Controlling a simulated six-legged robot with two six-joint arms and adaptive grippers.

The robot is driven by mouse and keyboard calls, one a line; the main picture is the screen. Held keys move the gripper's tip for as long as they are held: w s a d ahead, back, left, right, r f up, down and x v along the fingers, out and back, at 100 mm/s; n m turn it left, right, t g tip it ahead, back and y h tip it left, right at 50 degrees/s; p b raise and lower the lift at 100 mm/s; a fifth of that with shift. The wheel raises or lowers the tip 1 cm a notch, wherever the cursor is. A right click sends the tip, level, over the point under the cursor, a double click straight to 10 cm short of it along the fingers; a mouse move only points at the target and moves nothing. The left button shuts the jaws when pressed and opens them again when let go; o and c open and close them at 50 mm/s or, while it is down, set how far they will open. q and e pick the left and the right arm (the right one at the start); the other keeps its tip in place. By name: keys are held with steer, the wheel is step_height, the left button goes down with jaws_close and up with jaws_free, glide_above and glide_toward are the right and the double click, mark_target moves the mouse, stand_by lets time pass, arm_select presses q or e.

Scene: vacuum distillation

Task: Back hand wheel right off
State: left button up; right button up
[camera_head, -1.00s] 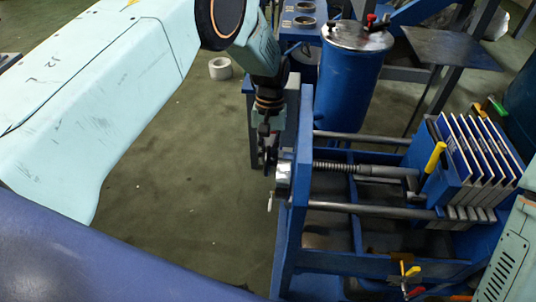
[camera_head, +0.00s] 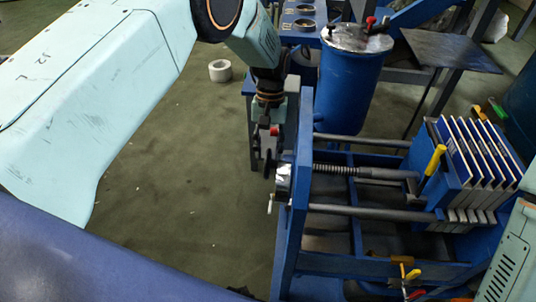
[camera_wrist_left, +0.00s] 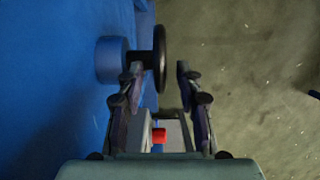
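The back hand wheel (camera_wrist_left: 160,58) is a dark disc seen edge-on in the left wrist view, joined by a short shaft to a round hub (camera_wrist_left: 111,60) on the blue frame. In the head view the wheel (camera_head: 267,164) is a thin dark shape left of the silver hub (camera_head: 284,180). My left gripper (camera_wrist_left: 158,72) is open, with one fingertip on each side of the wheel's near rim. A gap shows between the wheel and the right finger; contact on the left is unclear. In the head view the gripper (camera_head: 264,150) points down beside the frame. My right gripper is not in view.
The blue press frame (camera_head: 295,205) has rods, a screw (camera_head: 335,171) and a plate stack (camera_head: 475,165) at right. A blue tank (camera_head: 350,90) stands behind it. A white roll (camera_head: 220,70) lies on the floor. Open floor is left of the frame.

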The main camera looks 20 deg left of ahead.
arm_select(q)
steer(key=v, duration=0.9)
steer(key=shift+r, duration=0.35)
steer(key=shift+r, duration=0.1)
